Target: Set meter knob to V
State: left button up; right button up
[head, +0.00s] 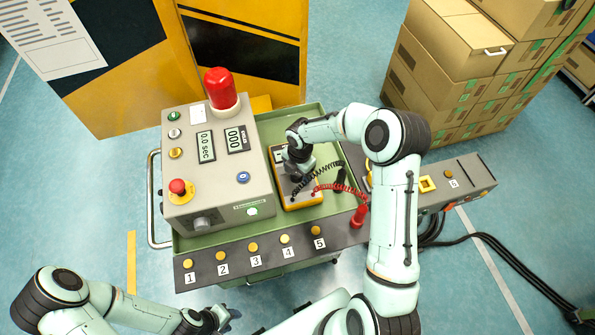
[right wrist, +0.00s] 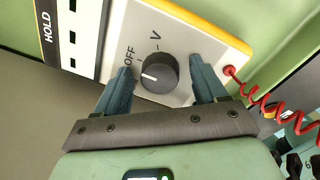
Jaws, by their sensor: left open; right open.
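The yellow-edged meter (head: 303,200) lies on the green cart top, partly hidden under my right gripper (head: 297,172). In the right wrist view its black round knob (right wrist: 159,73) sits on the white face. The knob's white mark is on its left side, the side nearer the OFF label (right wrist: 130,56), and does not point at the V label (right wrist: 156,36). My right gripper (right wrist: 163,88) is open, with one finger on each side of the knob and visible gaps. My left gripper (head: 228,314) is low in the head view, away from the meter; it is open.
A grey control box (head: 215,165) with a red lamp (head: 221,88) stands left of the meter. A red coiled lead (right wrist: 262,98) runs from the meter's corner. A button strip (head: 270,247) lines the cart's front. Cardboard boxes (head: 455,60) stand at the back right.

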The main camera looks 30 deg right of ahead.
jog(key=shift+c, duration=0.3)
jog(key=c, duration=1)
pick_arm(q)
jog(key=shift+s+f, duration=0.15)
pick_arm(e)
jog(key=shift+f+m+b, duration=0.1)
jog(key=shift+m+b, duration=0.4)
jog(key=shift+m, duration=0.4)
jog(key=m+b, duration=0.1)
jog(key=m, duration=0.2)
jog(key=shift+a+m, duration=0.1)
jog(key=shift+m, duration=0.2)
jog(key=m+b, duration=0.1)
jog(key=m, duration=0.2)
jog(key=shift+s+h+b, duration=0.1)
jog(key=shift+h+b, duration=0.2)
jog(key=shift+b, duration=0.05)
pick_arm(q)
jog(key=s+f, duration=0.3)
jog(key=f, duration=0.2)
jog(key=shift+s+f+b, duration=0.25)
jog(key=shift+s+b, duration=0.15)
pick_arm(e)
jog(key=shift+m, duration=1.7)
